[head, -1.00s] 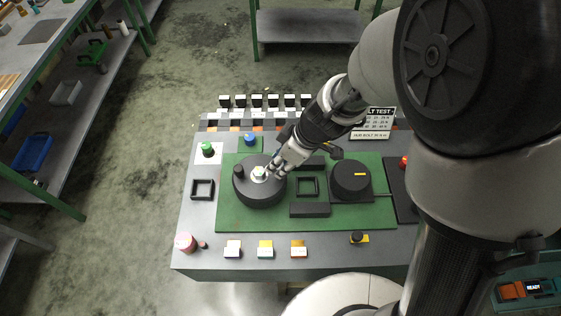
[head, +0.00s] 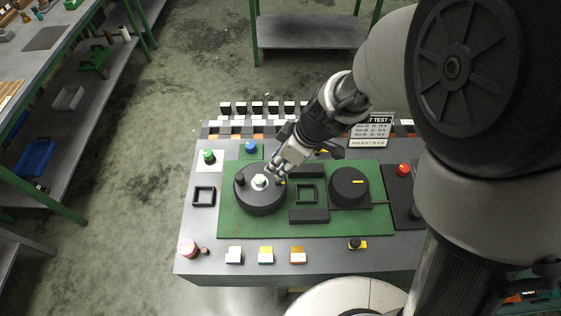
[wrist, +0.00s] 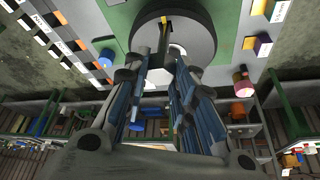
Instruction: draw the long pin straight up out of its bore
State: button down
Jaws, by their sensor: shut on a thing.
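A round black housing (head: 262,204) stands on the green mat at left of centre, with a pale ring and hex-shaped piece (head: 260,181) on top. My gripper (head: 274,174) reaches in from the upper right and its fingertips are over the top of this housing. In the wrist view my gripper (wrist: 160,58) is closed around a narrow dark upright shape, which I take as the long pin (wrist: 163,40). Most of the pin is hidden by the fingers; how far it sits in its bore cannot be told. A pale hex face (wrist: 160,75) also shows between the fingers.
A short black knob (head: 239,181) stands on the housing's left. A square black frame (head: 306,193), dark blocks and a second round black body (head: 348,184) stand to the right. Coloured blocks line the front, and a sign (head: 371,130) stands behind. Above the housing my arm slants in.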

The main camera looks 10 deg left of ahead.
jog(key=shift+r+p, duration=0.85)
jog(key=shift+r, duration=0.85)
